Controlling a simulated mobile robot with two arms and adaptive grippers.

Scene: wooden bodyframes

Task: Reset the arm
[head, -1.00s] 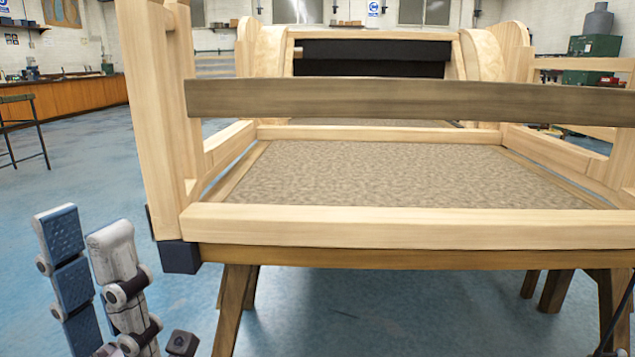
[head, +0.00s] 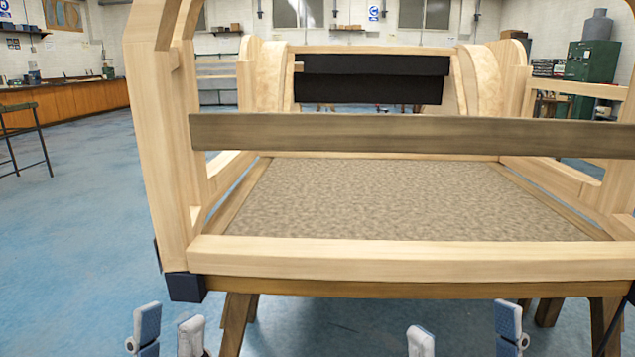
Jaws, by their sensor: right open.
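My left gripper (head: 168,328) shows at the bottom left of the head view. Its blue and pale fingertips point up and stand apart with nothing between them. My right gripper (head: 464,332) shows at the bottom, right of centre. Its fingertips are wide apart and empty. Both are in front of the wooden bodyframe (head: 400,258), apart from it as far as I can tell. The arms below the fingers are cut off by the picture's lower edge.
The bodyframe stands on wooden trestle legs (head: 233,325) close ahead. A dark wooden bar (head: 400,134) crosses it above a textured floor panel (head: 380,200). Open blue floor (head: 75,230) lies to the left. A stool (head: 38,140) stands farther off.

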